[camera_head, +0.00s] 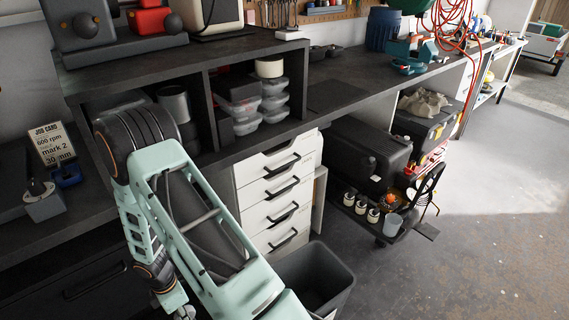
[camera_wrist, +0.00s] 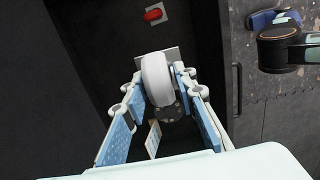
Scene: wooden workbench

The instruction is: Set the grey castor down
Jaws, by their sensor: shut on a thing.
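The grey castor (camera_wrist: 157,80) shows in the wrist view as a pale wheel with a grey plate behind it. My gripper (camera_wrist: 156,88) has its two blue-padded fingers on either side of the castor and is shut on it. Below the wheel, a darker round part shows between the fingers. I cannot tell whether the castor touches any surface. In the head view, my arm reaches down at the lower left, and the castor cannot be made out there.
In the wrist view, a red oval on a grey plate (camera_wrist: 153,14) lies beyond the castor. A dark drawer handle (camera_wrist: 238,90) is to the right. In the head view, a job card (camera_head: 52,145) stands at left near a grey block (camera_head: 44,206). A dark bin (camera_head: 318,278) stands below white drawers (camera_head: 270,200).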

